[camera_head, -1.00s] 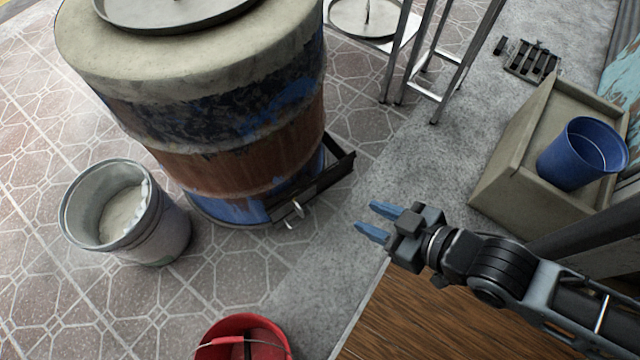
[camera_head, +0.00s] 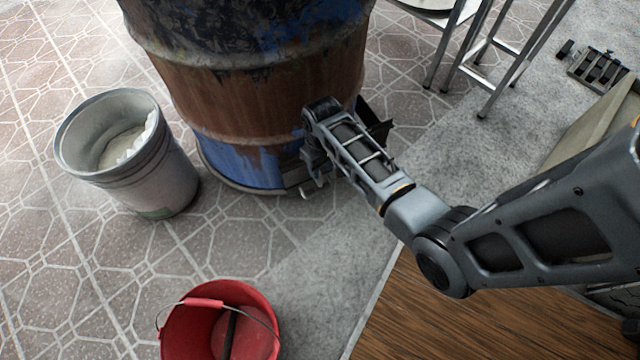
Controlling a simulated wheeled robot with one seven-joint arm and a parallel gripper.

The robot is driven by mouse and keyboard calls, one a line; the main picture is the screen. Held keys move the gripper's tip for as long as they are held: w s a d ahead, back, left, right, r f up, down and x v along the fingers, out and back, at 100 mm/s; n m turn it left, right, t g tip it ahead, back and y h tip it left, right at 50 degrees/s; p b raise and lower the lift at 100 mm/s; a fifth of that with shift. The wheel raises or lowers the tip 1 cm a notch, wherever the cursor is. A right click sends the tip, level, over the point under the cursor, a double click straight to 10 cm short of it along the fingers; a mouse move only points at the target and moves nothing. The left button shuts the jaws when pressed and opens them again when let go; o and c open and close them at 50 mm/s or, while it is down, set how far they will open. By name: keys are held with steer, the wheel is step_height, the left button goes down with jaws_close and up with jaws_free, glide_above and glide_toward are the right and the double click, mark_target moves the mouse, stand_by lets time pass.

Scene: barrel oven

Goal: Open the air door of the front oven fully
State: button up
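The front oven is a barrel (camera_head: 260,110) with worn blue and rust-brown bands at the top centre; its top is out of view. Its air door is low on the barrel, mostly behind my arm. A dark angled part of the air door frame (camera_head: 378,130) shows right of my arm, and a small pale metal handle (camera_head: 310,191) shows just below it. My gripper (camera_head: 314,165) points down at the low front of the barrel by the handle. My wrist hides its fingers, so I cannot tell if they are open or touching the door.
A grey bucket (camera_head: 172,165) with pale contents stands left of the barrel. A red bucket (camera_head: 262,310) stands at the bottom. A metal stand (camera_head: 500,60) is at the upper right, and a beige box (camera_head: 590,125) is at the right edge. The tiled floor between the buckets is clear.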

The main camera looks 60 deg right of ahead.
mark_target(320, 176)
steer(key=shift+w+d+f+b, duration=0.2)
steer(key=shift+f+b, duration=0.1)
steer(key=shift+f, duration=0.3)
step_height(320, 176, down, 7)
steer(key=b, duration=0.3)
steer(key=shift+r, duration=0.15)
steer(key=shift+a, duration=0.1)
jaws_close()
